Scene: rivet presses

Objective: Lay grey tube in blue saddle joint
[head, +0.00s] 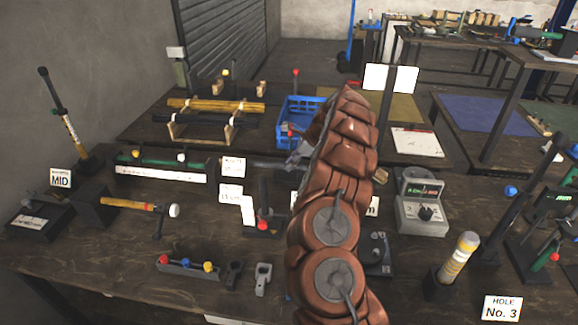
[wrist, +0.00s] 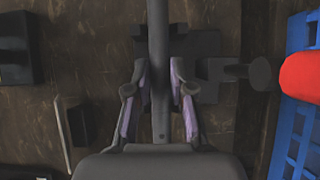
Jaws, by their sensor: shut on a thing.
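My gripper (head: 297,157) is over the middle of the near bench, partly hidden behind my arm. In the wrist view my gripper (wrist: 158,90) has its two fingers closed on the grey tube (wrist: 158,40), which runs lengthwise between them. In the head view a dark grey length, apparently the tube (head: 265,164), reaches left from the gripper. Dark fixture parts (wrist: 200,45) lie below and beside the tube in the wrist view; I cannot tell whether they touch it. I cannot make out the blue saddle joint for certain; my arm hides part of the bench.
A blue crate (head: 293,108) stands behind the gripper; its edge (wrist: 296,135) shows beside a red knob (wrist: 303,77). A block with coloured knobs (head: 188,267) and grey clamps (head: 263,279) are in front. A grey boxed device (head: 422,203) stands right of my arm.

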